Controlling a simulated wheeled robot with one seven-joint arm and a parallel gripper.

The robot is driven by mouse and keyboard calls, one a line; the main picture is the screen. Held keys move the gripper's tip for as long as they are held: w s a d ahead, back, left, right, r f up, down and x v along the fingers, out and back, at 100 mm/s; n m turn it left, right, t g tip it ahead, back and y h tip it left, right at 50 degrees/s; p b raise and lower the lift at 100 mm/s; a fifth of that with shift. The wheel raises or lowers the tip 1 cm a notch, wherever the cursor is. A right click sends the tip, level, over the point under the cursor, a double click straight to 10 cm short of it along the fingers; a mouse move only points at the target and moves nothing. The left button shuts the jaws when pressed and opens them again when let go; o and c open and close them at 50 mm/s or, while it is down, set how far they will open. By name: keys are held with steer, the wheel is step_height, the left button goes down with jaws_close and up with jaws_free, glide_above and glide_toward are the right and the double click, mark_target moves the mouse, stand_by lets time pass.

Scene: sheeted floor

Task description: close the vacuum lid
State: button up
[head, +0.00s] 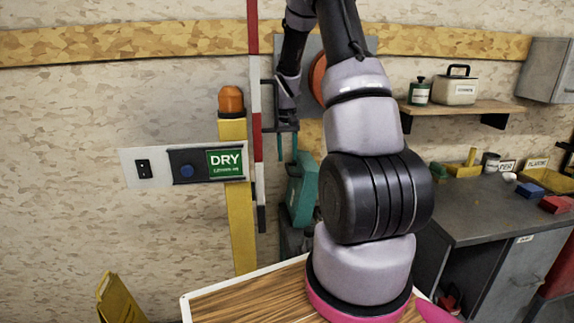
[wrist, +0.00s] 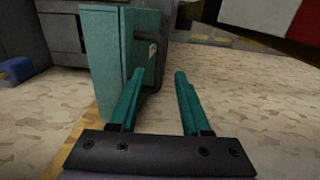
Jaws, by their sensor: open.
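The vacuum's teal part, which looks like its lid (head: 302,190), stands upright behind my arm in the head view, above a dark body (head: 290,240). My arm hides part of both. In the wrist view a tall teal panel (wrist: 103,62) stands just beyond the left finger, with a dark handle-like part and a small pale tag on its side face. My gripper (head: 287,148) hangs fingers down just above the teal part in the head view. In the wrist view my gripper (wrist: 153,86) is open with two teal fingers and nothing between them. I cannot tell whether a finger touches the panel.
A yellow post (head: 238,195) with an orange lamp and a red-and-white pole (head: 255,110) stand close left of the gripper. A grey workbench (head: 480,205) with small items is at right, below a shelf (head: 460,107). Sheeted floor (wrist: 250,110) shows clear at right in the wrist view.

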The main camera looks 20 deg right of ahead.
mark_target(288, 168)
steer(key=shift+f, duration=2)
steer(key=shift+d, duration=0.1)
jaws_close()
